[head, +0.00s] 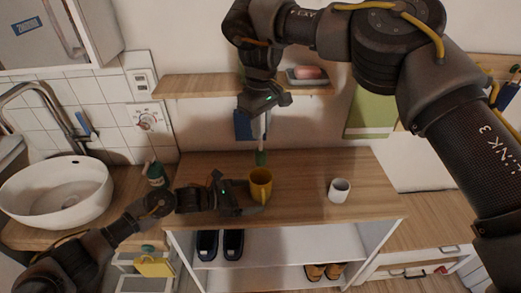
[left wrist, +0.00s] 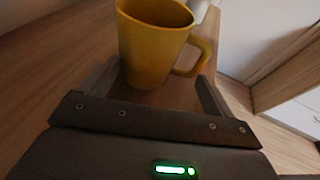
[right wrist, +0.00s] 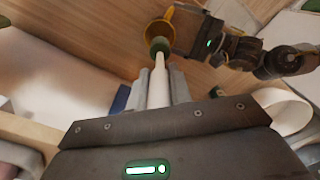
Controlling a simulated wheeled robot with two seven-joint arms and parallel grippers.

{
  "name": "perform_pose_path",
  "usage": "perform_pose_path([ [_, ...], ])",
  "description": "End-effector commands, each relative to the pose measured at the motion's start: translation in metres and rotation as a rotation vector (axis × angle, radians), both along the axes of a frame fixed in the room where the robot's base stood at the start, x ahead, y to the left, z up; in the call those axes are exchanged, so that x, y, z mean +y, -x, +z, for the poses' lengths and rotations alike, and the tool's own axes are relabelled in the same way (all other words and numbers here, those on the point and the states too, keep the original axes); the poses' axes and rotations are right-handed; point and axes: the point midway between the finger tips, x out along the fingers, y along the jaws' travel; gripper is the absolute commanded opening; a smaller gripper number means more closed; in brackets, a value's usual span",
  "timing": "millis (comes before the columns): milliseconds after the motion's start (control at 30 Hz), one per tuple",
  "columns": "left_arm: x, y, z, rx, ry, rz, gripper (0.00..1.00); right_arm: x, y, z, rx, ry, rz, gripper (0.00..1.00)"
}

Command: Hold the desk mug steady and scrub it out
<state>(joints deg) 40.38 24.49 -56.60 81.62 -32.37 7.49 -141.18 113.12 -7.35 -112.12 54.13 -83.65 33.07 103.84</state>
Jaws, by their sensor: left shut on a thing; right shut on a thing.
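The yellow mug (head: 261,187) stands upright on the wooden worktop, and its open top and handle show in the left wrist view (left wrist: 150,45). My left gripper (head: 240,200) is shut on the mug, with one finger on each side of it. My right gripper (head: 264,103) is above the mug and shut on a brush with a white handle (right wrist: 160,85). The brush points down, and its green head (head: 261,158) is just above the mug's rim. In the right wrist view the green head overlaps the mug's opening (right wrist: 158,29).
A white cup (head: 339,190) stands on the worktop to the right. A white basin (head: 58,192) and a green bottle (head: 155,174) are at the left. A wall shelf (head: 200,86) with a soap dish (head: 307,76) is behind my right gripper. Shoes (head: 233,243) sit below.

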Motion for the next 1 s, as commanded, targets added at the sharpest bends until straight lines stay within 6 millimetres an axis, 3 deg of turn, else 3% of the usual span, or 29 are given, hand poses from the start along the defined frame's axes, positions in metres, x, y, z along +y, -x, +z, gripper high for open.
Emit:
perform_pose_path([
  [100,0.000,0.000,0.000,0.000,0.001,0.000,1.00,0.000,0.000,0.000,0.000,0.000,0.000,0.00],
  [433,0.007,0.001,0.002,-0.001,0.000,0.001,1.00,0.000,0.000,0.000,0.000,0.000,0.000,0.00],
  [1000,0.100,0.030,0.032,-0.001,0.000,0.001,1.00,0.000,0.000,0.000,0.000,0.000,0.000,0.00],
])
